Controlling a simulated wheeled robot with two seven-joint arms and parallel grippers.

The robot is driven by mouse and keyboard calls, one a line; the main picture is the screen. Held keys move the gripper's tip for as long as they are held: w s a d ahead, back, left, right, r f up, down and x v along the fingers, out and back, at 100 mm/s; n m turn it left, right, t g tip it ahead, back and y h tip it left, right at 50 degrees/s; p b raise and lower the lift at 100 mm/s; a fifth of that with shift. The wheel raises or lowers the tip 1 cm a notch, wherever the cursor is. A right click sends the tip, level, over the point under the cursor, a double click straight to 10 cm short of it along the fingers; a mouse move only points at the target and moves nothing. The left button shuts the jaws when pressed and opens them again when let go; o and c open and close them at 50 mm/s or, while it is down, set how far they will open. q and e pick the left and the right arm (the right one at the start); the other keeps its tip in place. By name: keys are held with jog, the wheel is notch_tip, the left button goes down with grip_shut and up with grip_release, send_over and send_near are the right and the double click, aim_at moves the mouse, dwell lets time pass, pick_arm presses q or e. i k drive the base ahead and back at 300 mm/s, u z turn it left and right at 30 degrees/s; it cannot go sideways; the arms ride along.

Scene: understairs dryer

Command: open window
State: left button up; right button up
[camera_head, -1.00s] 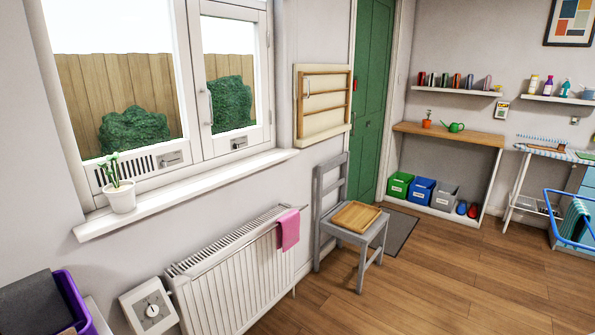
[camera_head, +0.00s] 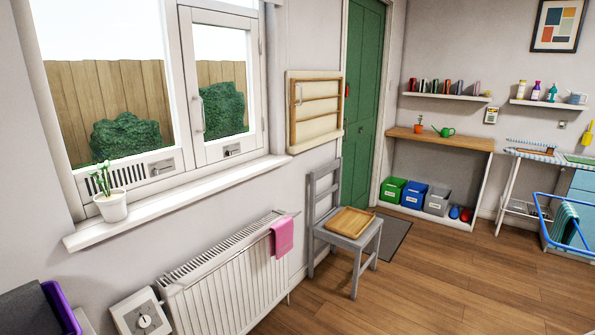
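The white-framed window (camera_head: 187,100) is in the left wall. Its right-hand sash (camera_head: 222,149) looks shut in the frame and has a vertical handle (camera_head: 200,113) on its left stile. The left pane (camera_head: 103,85) has a slotted vent (camera_head: 128,175) with a small latch under it. Neither of my grippers is in view.
A potted plant (camera_head: 111,206) stands on the sill (camera_head: 180,197). Below are a radiator (camera_head: 228,284) with a pink cloth (camera_head: 282,237) and a dial box (camera_head: 142,316). A grey chair (camera_head: 325,235) holds a wooden tray (camera_head: 350,221). Wooden floor (camera_head: 455,275) is clear at right.

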aim_at(206, 154)
jog(key=z, duration=0.65)
jog(key=i, duration=1.15)
jog(key=u, duration=0.05)
